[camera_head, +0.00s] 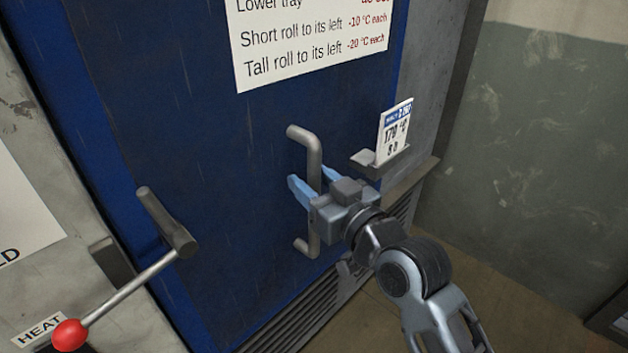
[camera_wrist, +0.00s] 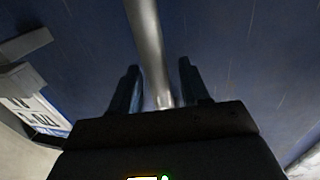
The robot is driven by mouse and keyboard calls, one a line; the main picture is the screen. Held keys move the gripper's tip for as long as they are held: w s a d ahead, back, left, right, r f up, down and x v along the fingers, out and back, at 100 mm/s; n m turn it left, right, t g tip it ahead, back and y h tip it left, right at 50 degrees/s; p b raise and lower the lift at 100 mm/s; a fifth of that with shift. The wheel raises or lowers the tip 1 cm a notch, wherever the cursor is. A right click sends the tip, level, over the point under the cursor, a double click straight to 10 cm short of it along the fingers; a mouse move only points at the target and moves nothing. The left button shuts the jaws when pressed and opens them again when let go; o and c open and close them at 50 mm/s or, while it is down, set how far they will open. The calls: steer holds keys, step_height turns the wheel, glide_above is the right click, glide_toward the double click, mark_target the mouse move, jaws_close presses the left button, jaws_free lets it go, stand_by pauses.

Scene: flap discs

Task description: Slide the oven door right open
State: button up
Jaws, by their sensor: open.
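The blue oven door (camera_head: 215,190) fills the middle of the head view and looks shut. Its grey vertical bar handle (camera_head: 314,160) stands out from the door near its right side. My gripper (camera_head: 309,184) is at the handle with its two blue fingers apart, one on each side of the bar. In the wrist view the handle (camera_wrist: 147,45) runs down between the open fingers (camera_wrist: 158,85). I see a gap between the bar and each finger there. The lower part of the handle is partly hidden behind my gripper in the head view.
A red-knobbed lever (camera_head: 128,286) marked HEAT sticks out at the lower left. A white notice (camera_head: 305,40) is on the door's upper part. Floor at the lower right is clear.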

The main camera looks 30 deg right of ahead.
steer(key=shift+c, duration=0.2)
jaws_close()
stand_by(0.4)
